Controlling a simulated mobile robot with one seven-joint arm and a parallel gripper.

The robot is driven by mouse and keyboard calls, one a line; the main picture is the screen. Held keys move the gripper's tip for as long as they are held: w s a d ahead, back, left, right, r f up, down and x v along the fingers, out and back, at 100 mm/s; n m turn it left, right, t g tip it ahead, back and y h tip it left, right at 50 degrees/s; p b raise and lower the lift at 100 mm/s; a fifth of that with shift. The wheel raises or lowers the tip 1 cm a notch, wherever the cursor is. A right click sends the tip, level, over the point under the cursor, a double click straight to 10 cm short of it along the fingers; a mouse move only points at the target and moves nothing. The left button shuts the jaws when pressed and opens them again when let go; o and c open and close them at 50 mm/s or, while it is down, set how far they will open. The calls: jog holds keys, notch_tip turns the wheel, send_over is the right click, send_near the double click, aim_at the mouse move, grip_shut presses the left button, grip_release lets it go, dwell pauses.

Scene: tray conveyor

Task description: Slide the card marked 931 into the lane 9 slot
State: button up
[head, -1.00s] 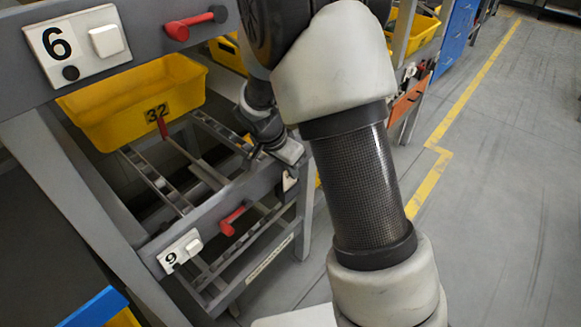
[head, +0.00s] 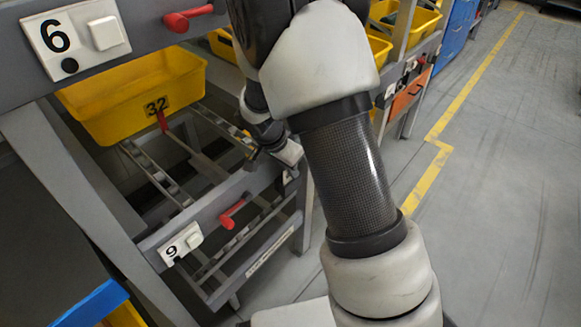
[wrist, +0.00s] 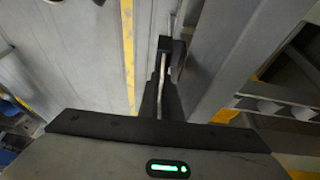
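The lane 9 plate (head: 180,245) is on the lower rail in the head view, with a black 9 and a white block. No card marked 931 can be read in either view. My gripper (head: 282,153) is beyond the right end of that rail's red handle, small and partly hidden by my arm. In the wrist view the dark fingers (wrist: 166,75) lie close together with a thin pale strip between them. I cannot tell whether that strip is a card seen edge-on. A small whitish piece (head: 287,177) shows on the rail just below my gripper.
A yellow tray (head: 130,100) marked 32 stands on the rollers under the lane 6 plate (head: 75,35). Red handles (head: 232,213) stick out from the rails. A blue-edged bin (head: 95,303) is at bottom left. The floor (head: 500,200) at right is clear.

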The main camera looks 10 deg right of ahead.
jog(key=o, duration=0.4)
jog(key=shift+o, duration=0.2)
jog(key=shift+r, duration=0.1)
jog(key=p+v, duration=0.3)
jog(key=v, duration=0.9)
jog(key=shift+d, duration=0.1)
jog(key=s+d+r+n+t+y+p, duration=0.15)
jog(key=s+r+n, duration=0.35)
jog(key=s+r, duration=0.5)
jog(key=s+d+r+n+t+y, duration=0.2)
jog(key=s+r+n, duration=0.5)
jog(key=s, duration=0.5)
notch_tip(320, 180, up, 25)
jog(key=m+p, duration=0.1)
jog(key=p, duration=2.2)
jog(key=shift+f+g, duration=0.25)
jog(key=shift+g, duration=0.1)
